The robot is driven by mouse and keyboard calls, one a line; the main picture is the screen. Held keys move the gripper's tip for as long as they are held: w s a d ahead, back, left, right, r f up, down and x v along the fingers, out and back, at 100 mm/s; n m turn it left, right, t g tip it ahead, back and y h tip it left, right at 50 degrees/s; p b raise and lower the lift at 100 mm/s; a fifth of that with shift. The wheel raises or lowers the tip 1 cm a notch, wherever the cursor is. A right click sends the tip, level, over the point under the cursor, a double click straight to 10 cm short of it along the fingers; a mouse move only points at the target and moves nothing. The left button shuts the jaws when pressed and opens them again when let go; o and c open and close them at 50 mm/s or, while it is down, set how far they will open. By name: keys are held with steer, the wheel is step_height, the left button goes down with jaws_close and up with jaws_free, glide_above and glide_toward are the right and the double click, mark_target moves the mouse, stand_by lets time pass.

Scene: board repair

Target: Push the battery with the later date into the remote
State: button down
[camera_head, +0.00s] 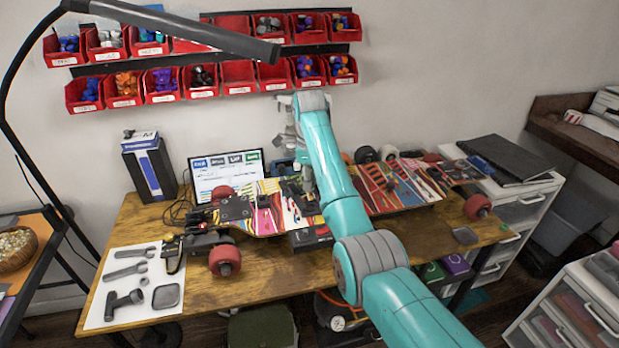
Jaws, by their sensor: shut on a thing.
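My teal arm reaches up from the lower right and bends down over the longboard (265,222) on the wooden workbench. My dark gripper (302,200) is low over the middle of the board, partly behind my own arm link. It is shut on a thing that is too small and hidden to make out. I cannot pick out either battery or any date. I cannot make out the remote for certain either.
A white tool mat (105,312) lies at the bench's left end. A tablet (228,172) and a blue-black box (150,168) stand behind the board. A desk lamp (180,28) hangs over the upper left. Red bins (240,72) line the wall. Bare wood shows front-centre.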

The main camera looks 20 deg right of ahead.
glide_above(309, 208)
steer(key=shift+f, duration=2.75)
steer(key=shift+f, duration=0.95)
stand_by(1.2)
steer(key=c, duration=0.7)
jaws_free()
steer(key=shift+c, duration=0.2)
